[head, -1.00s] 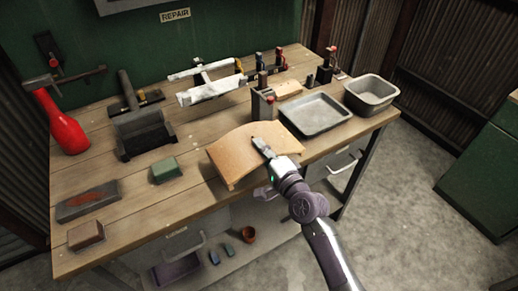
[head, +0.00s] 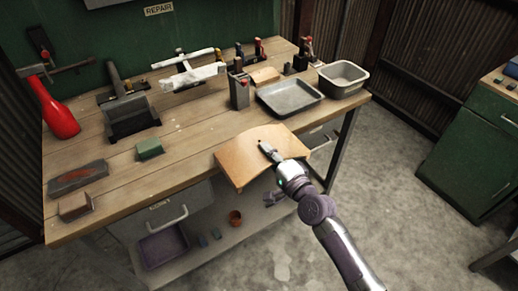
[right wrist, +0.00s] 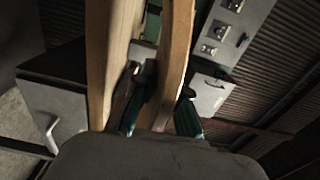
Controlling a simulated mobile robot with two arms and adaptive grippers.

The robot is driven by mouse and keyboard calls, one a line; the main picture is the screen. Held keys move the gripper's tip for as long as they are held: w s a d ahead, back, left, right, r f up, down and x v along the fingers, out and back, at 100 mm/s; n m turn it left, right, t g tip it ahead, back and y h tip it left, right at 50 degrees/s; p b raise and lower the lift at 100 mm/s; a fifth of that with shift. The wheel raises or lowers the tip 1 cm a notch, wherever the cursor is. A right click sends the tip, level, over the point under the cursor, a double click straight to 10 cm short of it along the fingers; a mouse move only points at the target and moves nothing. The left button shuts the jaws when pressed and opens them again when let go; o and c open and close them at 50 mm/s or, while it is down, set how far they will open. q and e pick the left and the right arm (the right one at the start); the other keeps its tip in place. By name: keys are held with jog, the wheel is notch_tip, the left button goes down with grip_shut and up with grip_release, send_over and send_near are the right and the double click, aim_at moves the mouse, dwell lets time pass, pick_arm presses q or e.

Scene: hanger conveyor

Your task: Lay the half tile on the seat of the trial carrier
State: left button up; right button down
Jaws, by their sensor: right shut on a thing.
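The half tile (head: 250,160) is a tan, gently curved slab. My right gripper (head: 268,150) is shut on it at its near right edge and holds it tilted in the air, over the front edge of the bench in the picture. In the right wrist view the tile (right wrist: 178,45) shows edge-on between the fingers. A dark grey block-like fixture with an upright post (head: 130,115) and a pale frame (head: 192,76) stand at the back of the bench; I cannot tell which is the trial carrier. My left gripper is out of view.
The wooden bench (head: 185,165) has free room at its middle. A green cabinet (head: 470,150) stands right.

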aim_at(306, 156)
jog(key=d+f, duration=0.1)
jog(key=d, duration=0.2)
jog(key=d+f, duration=0.1)
jog(key=d, duration=0.3)
jog(key=d+f, duration=0.1)
jog(key=d, duration=0.3)
jog(key=shift+w+d, duration=0.15)
jog(key=d+h, duration=0.1)
jog(key=d, duration=0.8)
jog(key=s+a+y, duration=0.1)
jog(key=s+a, duration=0.3)
jog(key=s, duration=0.9)
jog(key=s+a+r+m+t+h, duration=0.1)
jog(key=s+r+m+t+h, duration=0.1)
jog(key=s+r+m+h, duration=0.3)
jog(key=shift+s+a+r+m+h, duration=0.3)
jog(key=shift+s+a+r+h, duration=0.05)
jog(key=shift+s+r+h, duration=1.6)
jog(key=shift+s, duration=0.1)
